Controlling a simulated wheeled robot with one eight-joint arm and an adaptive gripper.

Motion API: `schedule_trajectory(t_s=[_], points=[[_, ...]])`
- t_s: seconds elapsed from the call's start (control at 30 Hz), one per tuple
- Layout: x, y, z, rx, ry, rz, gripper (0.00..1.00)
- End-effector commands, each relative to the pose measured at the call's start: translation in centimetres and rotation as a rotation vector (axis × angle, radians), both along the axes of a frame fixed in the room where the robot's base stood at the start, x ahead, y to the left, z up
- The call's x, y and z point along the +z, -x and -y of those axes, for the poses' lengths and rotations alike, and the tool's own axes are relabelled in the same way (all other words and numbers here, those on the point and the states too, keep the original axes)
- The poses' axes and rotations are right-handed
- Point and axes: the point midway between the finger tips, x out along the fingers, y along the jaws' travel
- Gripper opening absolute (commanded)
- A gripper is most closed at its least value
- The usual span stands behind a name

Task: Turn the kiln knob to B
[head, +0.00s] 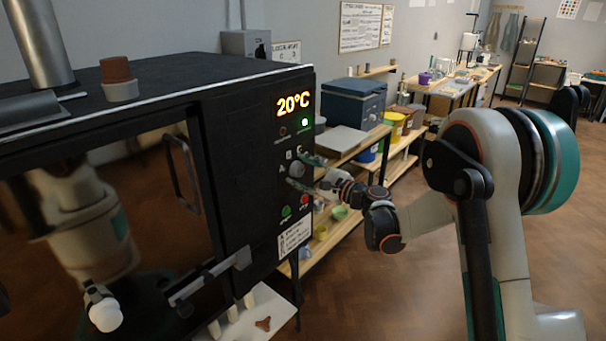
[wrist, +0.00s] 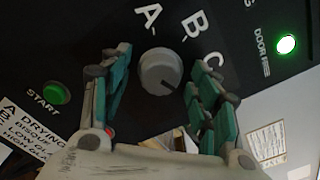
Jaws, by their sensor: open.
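The kiln knob (head: 297,170) is a round grey dial on the kiln's black front panel. In the wrist view the knob (wrist: 158,70) has white letters A (wrist: 148,17), B (wrist: 195,23) and C (wrist: 213,63) around its upper and right side. A short dark mark shows near its lower right edge; I cannot tell which letter the knob is set to. My gripper (head: 306,172) is at the panel. In the wrist view my gripper (wrist: 160,66) is open, with one finger on each side of the knob and visible gaps between. Contact is not visible.
The display (head: 294,104) reads 20°C, with a lit green door light (head: 305,122) below. A green start button (head: 286,211) and a red button (head: 304,200) sit under the knob. The kiln door handle (head: 182,173) is left. Shelves (head: 335,235) stand behind my gripper.

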Motion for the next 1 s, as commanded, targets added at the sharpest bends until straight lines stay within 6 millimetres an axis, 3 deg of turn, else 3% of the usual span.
schedule_trajectory(t_s=[0.13,0.3,0.4,1.0], points=[[0.01,0.0,0.02,0.0,0.0,0.0,0.56],[0.01,0.01,0.04,0.0,0.0,0.0,0.17],[0.01,-0.01,0.03,0.0,0.0,0.0,0.11],[0.11,-0.11,-0.07,-0.001,0.083,0.109,0.11]])
